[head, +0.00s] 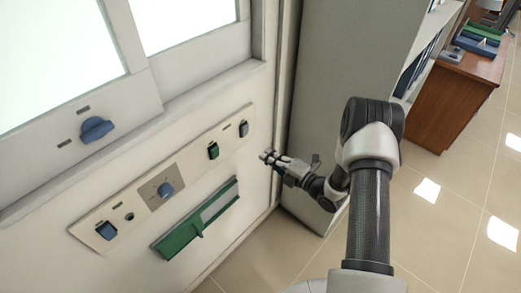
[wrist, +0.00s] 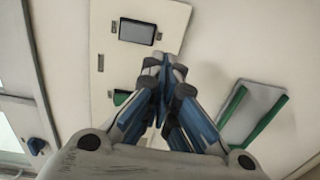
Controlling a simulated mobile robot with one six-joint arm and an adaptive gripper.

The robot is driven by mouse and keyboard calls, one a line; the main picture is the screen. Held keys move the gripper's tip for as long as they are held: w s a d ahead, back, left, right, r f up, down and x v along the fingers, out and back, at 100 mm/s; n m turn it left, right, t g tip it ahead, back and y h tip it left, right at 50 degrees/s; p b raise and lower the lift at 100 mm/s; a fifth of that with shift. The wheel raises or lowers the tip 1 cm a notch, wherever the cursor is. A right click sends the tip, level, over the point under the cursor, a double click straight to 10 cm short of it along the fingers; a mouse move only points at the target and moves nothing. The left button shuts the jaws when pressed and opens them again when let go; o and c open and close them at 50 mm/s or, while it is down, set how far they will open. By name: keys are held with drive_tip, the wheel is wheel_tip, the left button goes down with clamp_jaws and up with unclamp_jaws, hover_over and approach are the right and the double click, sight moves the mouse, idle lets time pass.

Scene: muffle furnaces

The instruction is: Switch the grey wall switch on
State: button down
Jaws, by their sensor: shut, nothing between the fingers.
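The grey wall switch (head: 243,129) is at the right end of the pale panel (head: 189,166) on the wall in the head view. In the wrist view the grey switch (wrist: 137,32) sits at the top, in its pale plate. My gripper (head: 266,157) is shut and empty, to the right of and below the grey switch, and looks apart from it. In the wrist view my gripper's fingertips (wrist: 165,63) are together, below and to the right of the switch. I cannot tell whether the switch is on or off.
The same panel carries a green switch (head: 213,151), a blue knob (head: 165,189) and a blue switch (head: 106,230). A green-edged holder (head: 197,222) is mounted below it. A tall grey cabinet (head: 345,75) stands to the right of my gripper, close by.

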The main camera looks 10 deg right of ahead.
drive_tip(key=shift+f+v, duration=0.2)
drive_tip(key=shift+v, duration=0.9)
drive_tip(key=shift+f+v, duration=0.2)
drive_tip(key=shift+v, duration=0.9)
drive_tip(key=w+d+r+m+g+h, duration=0.1)
drive_tip(key=w+d+r+m+h, duration=0.15)
drive_tip(key=r, duration=0.35)
drive_tip(key=w+d+r+m+g+h, duration=0.1)
drive_tip(key=w+d+r+m+h, duration=0.1)
drive_tip(key=w+r+m+h, duration=0.3)
drive_tip(key=s+d+r+m+g+h, duration=0.15)
drive_tip(key=s+r+m+h, duration=0.35)
drive_tip(key=s+r, duration=0.55)
drive_tip(key=s+a+r+m+g, duration=0.2)
drive_tip(key=s+a+m, duration=0.1)
drive_tip(key=s, duration=0.6)
drive_tip(key=s+a+r+m+g+y, duration=0.1)
drive_tip(key=s+a+r+m, duration=0.1)
drive_tip(key=s+m, duration=0.3)
drive_tip(key=s+a+r+m+g+y, duration=0.1)
drive_tip(key=s+a+m, duration=0.3)
drive_tip(key=s, duration=0.9)
drive_tip(key=shift+s+a+r+m+g, duration=0.35)
drive_tip(key=shift+a+r+g, duration=0.25)
drive_tip(key=shift+g, duration=0.25)
